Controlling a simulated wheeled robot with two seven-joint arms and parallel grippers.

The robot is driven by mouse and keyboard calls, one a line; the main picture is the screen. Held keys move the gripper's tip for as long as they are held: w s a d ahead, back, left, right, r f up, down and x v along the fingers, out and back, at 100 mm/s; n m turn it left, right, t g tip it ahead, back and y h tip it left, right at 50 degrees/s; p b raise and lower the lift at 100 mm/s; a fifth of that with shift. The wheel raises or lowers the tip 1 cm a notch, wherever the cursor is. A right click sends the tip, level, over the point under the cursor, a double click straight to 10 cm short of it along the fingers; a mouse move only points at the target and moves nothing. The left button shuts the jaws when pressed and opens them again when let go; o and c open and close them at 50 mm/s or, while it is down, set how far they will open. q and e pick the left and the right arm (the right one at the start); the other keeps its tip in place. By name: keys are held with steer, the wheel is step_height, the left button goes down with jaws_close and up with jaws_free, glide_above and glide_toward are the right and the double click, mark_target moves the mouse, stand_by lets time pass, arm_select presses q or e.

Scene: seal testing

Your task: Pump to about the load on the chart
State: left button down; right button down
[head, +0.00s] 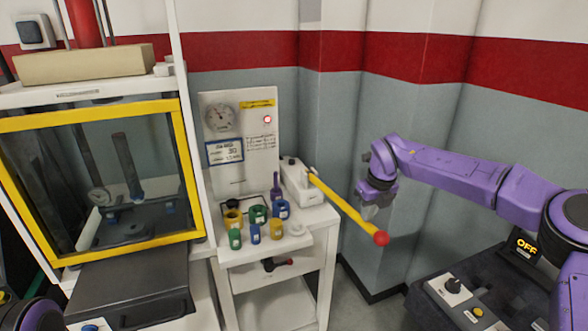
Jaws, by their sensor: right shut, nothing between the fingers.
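The pump (298,182) is a white block on the small cabinet. Its long yellow lever (342,206) slopes down to the right and ends in a red knob (381,239). The round dial gauge (221,118) is on the white panel behind; its needle is too small to read. A blue-framed chart (225,151) below it shows 30, with its other text unclear. My right gripper (369,211) is shut and empty, pointing down. In the picture it is just above the knob, with a gap between. My left gripper is out of view.
A red lamp (267,119) is lit on the panel. Several coloured cups (256,214) crowd the cabinet's front. A yellow-framed test chamber (102,258) stands at left. A dark console (470,312) with an OFF display is at lower right. Walls close in behind the lever.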

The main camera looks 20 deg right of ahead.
steer(key=shift+f, duration=0.1)
steer(key=shift+s+b+x, duration=0.25)
steer(key=shift+b+x, duration=0.85)
steer(key=shift+x, duration=0.2)
step_height(320, 180, up, 6)
steer(key=p, duration=0.5)
steer(key=shift+w+f, duration=0.2)
steer(key=shift+f, duration=0.05)
steer(key=shift+s, duration=0.1)
steer(key=shift+s+r, duration=0.15)
steer(key=shift+r, duration=0.05)
steer(key=s+r+p, duration=0.1)
steer(key=s+r, duration=0.2)
steer(key=r, duration=0.3)
steer(key=shift+s+d+r, duration=0.15)
steer(key=shift+s+r, duration=0.05)
steer(key=shift+s, duration=0.2)
steer(key=shift+w+f, duration=0.1)
steer(key=shift+w, duration=0.05)
